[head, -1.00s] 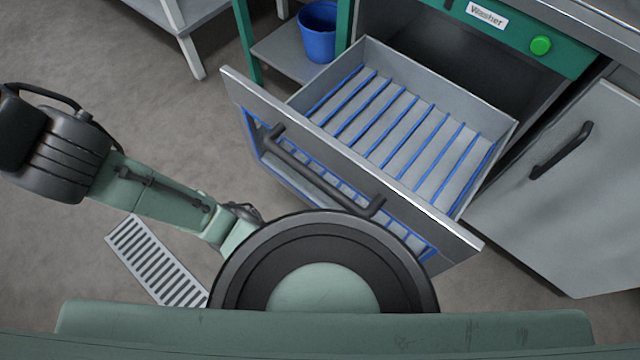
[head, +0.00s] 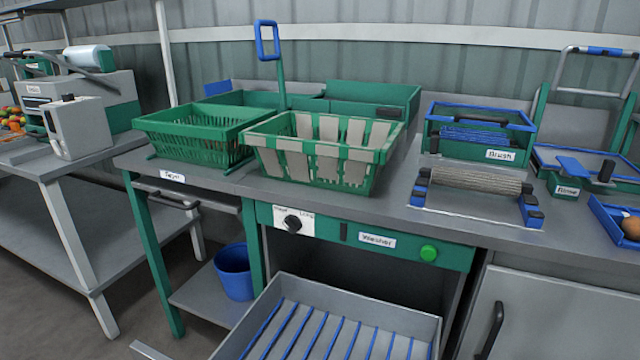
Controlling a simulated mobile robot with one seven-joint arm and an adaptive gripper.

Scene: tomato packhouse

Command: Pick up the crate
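Two green slatted crates stand side by side on the grey counter in the head view. The left crate (head: 166,123) is all green, with see-through walls. The right crate (head: 372,155) is green with pale grey slats and stands behind the washer's front panel. Both look upright; their bottoms are mostly hidden by their walls. I cannot tell from the picture which of the two the task names. My gripper and arm are outside this view.
The washer drawer (head: 428,328) with blue rods is pulled out below the counter. A brush roller (head: 462,180), a green box labelled Brush (head: 452,152) and a rinse tray (head: 577,191) stand to the right. A blue bucket (head: 234,272) sits on the lower shelf.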

